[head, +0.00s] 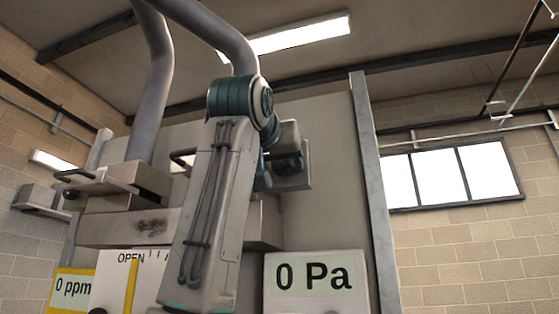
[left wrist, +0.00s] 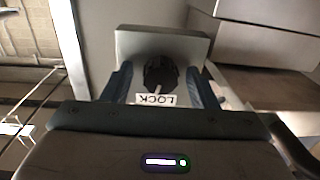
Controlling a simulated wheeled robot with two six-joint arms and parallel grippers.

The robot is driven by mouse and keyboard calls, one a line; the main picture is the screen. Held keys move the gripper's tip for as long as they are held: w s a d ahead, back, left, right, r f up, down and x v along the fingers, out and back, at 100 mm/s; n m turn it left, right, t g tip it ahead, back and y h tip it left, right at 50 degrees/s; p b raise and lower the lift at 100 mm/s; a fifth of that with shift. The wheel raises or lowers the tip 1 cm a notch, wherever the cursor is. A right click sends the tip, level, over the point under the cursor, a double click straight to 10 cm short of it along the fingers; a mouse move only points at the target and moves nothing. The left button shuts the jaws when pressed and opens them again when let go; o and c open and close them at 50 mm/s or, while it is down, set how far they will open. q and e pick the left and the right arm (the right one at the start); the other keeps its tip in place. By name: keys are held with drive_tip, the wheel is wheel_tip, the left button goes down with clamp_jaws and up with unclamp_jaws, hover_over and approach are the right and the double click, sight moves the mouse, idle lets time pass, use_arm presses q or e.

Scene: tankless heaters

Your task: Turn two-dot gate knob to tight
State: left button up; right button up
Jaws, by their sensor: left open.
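A dark round knob (left wrist: 160,72) sits on a grey box-like mount (left wrist: 135,45) in the left wrist view. A white label (left wrist: 156,99) beside it reads LOCK upside down; I see no dots on the knob. The two blue fingers of my left gripper (left wrist: 158,78) are open, one on each side of the knob; I cannot tell whether they touch it. In the head view the mount (head: 296,178) shows right of my forearm, with a dark knob (head: 287,165) partly hidden by my left gripper (head: 264,178). My right gripper is not in view.
A panel (head: 128,259) marked OPEN, a 0 ppm display (head: 73,287) and a 0 Pa display (head: 314,277) lie below. A tall metal post (head: 368,180) stands right of the mount.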

use_arm(q)
drive_tip(key=shift+s, duration=0.1)
drive_tip(key=c, duration=1)
drive_tip(key=shift+o, duration=0.2)
